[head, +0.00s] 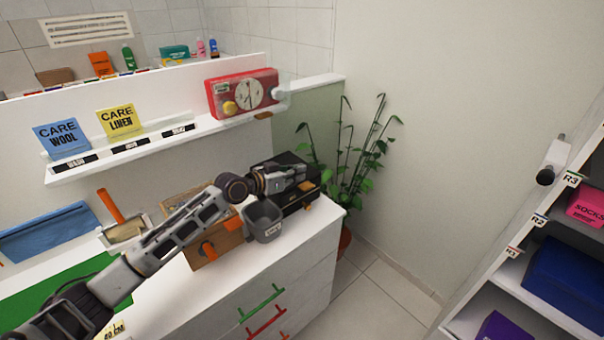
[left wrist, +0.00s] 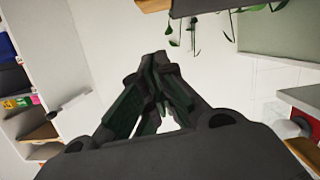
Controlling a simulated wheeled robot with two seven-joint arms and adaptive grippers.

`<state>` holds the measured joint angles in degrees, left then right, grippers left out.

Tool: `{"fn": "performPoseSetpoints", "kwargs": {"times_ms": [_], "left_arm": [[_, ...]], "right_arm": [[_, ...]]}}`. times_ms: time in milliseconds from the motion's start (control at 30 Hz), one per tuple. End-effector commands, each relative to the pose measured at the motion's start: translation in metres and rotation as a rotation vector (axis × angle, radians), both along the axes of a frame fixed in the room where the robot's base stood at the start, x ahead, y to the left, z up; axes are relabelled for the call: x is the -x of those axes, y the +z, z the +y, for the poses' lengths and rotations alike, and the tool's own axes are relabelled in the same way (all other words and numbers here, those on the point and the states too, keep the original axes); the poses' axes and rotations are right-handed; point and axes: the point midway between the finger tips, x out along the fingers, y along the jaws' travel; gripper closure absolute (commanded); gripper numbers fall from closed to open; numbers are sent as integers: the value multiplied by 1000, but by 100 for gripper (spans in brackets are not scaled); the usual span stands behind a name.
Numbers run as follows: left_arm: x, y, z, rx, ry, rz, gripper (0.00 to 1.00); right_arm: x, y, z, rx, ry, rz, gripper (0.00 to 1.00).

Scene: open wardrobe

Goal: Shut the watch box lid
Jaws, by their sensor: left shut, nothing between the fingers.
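A black box (head: 298,204), which I take to be the watch box, stands at the right end of the white dresser top. It has a small orange-brown part near its front right corner. My left gripper (head: 300,174) is shut and empty, reaching over the box from the left. It hides much of the box's top, so I cannot tell how far the lid is open or whether the fingers touch it. The shut fingers also show in the left wrist view (left wrist: 158,80). My right gripper is not in view.
A red box with a dial (head: 243,94) sits on the shelf above. A potted plant (head: 360,160) stands behind right. Floor is clear right of the dresser.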

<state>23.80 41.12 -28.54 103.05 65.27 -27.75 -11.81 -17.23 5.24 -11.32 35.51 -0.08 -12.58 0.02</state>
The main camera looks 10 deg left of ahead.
Motion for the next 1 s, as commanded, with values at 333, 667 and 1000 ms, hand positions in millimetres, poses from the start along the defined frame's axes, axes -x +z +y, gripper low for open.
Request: {"fn": "performPoseSetpoints", "kwargs": {"times_ms": [333, 667, 1000], "left_arm": [[25, 7, 21, -2, 1, 0, 100], [46, 13, 37, -2, 2, 0, 100], [57, 18, 44, 0, 0, 0, 100]], "right_arm": [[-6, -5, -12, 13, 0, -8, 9], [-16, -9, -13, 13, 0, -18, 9], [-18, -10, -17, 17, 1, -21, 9]]}}
